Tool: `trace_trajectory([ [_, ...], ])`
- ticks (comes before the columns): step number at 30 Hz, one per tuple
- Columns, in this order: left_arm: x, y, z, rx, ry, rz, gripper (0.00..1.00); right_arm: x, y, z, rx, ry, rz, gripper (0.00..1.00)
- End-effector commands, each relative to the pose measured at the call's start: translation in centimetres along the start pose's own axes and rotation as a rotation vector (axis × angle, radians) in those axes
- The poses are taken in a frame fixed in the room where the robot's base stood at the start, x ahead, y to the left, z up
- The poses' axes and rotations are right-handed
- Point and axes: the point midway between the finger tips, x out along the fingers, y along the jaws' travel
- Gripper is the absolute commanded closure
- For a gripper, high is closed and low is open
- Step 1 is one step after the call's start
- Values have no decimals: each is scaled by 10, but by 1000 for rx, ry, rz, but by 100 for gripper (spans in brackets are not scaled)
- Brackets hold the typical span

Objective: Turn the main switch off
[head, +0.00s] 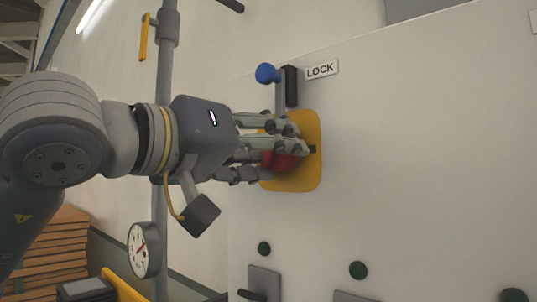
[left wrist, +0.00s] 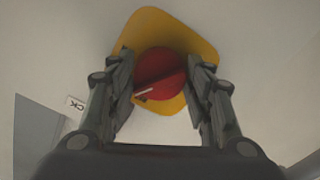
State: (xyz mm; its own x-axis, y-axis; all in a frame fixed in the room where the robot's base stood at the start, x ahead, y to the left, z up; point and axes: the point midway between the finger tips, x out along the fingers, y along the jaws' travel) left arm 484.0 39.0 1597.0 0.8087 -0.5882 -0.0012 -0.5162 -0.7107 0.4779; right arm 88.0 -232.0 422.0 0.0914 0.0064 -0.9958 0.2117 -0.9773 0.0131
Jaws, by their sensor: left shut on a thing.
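The main switch is a red rotary knob (head: 285,160) on a yellow plate (head: 308,176) fixed to a pale cabinet panel. My left gripper (head: 290,150) reaches in from the left and its fingers are closed around the red knob, hiding most of it. In the left wrist view the knob (left wrist: 160,76) sits between the two fingers of the gripper (left wrist: 163,85), with a pale line on its face, slanted in the picture. The yellow plate (left wrist: 150,25) shows behind it. My right gripper is in neither view.
A blue-balled lever (head: 267,73) and a black block stand just above the plate, beside a LOCK label (head: 321,69). Green buttons (head: 358,270) lie lower on the panel. A vertical pipe (head: 164,75) and a round gauge (head: 143,249) are at left.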

Motion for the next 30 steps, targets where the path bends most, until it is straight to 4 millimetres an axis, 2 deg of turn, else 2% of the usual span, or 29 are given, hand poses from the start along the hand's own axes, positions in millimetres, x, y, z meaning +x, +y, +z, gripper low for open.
trace_trajectory([
  [1,0,0,-1,0,2,1,46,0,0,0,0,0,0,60],
  [3,0,0,-1,1,2,1,32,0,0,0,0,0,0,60],
  [11,0,0,-1,2,2,0,32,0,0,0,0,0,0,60],
  [13,-1,0,-1,2,2,0,32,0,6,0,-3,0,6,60],
  [16,-6,0,-1,2,3,1,32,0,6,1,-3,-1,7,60],
  [20,-26,0,-2,4,5,0,32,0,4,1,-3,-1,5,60],
  [30,-96,0,-1,3,5,0,32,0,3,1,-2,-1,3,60],
])
